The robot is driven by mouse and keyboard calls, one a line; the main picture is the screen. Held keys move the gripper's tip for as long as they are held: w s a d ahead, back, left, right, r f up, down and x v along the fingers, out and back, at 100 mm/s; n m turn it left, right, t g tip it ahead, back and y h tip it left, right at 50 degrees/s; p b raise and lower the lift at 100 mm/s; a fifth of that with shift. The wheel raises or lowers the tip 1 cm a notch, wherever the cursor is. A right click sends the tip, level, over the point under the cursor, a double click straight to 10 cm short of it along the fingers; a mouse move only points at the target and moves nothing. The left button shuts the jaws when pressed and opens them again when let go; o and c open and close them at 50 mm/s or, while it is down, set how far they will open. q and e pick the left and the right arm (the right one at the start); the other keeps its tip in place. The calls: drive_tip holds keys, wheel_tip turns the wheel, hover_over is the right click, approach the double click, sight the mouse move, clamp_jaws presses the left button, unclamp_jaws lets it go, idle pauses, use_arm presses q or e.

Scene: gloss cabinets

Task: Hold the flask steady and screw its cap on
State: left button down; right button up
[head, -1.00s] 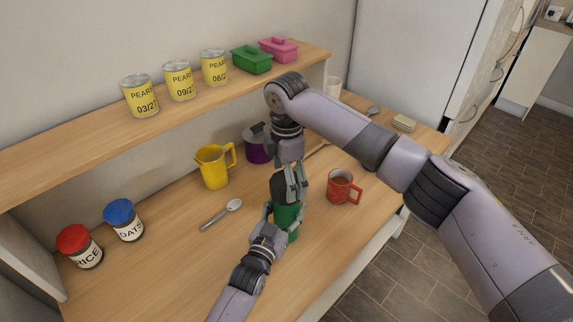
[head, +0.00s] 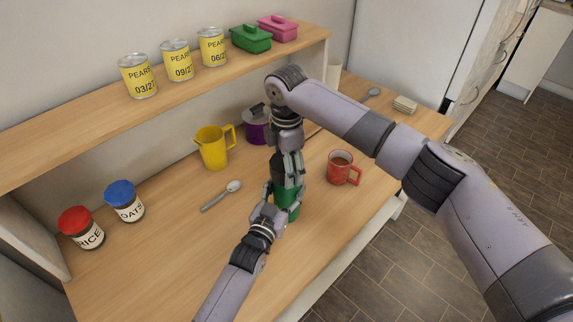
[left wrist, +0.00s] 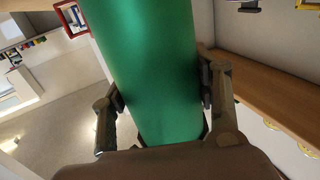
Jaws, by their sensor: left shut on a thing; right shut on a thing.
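The green flask (head: 287,207) stands upright near the front of the wooden counter. My left gripper (head: 283,203) is shut around its body from the front left. In the left wrist view the green flask (left wrist: 150,75) fills the middle, with a finger of my left gripper (left wrist: 162,92) on each side. The dark cap (head: 279,168) is at the flask's top. My right gripper (head: 288,178) points down from above and is shut on the cap. Its fingers partly cover the cap and the rim, so I cannot tell how far the cap is seated.
A red mug (head: 342,169) stands close right of the flask. A spoon (head: 220,197) lies to the left, a yellow jug (head: 213,149) and purple pot (head: 257,127) behind. Rice (head: 84,229) and oats (head: 125,202) jars stand far left. A shelf (head: 110,118) overhangs the back.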

drive_tip(key=c, duration=0.5)
drive_tip(key=m, duration=1.4)
drive_tip(key=o, duration=1.3)
drive_tip(key=shift+r, duration=2.25)
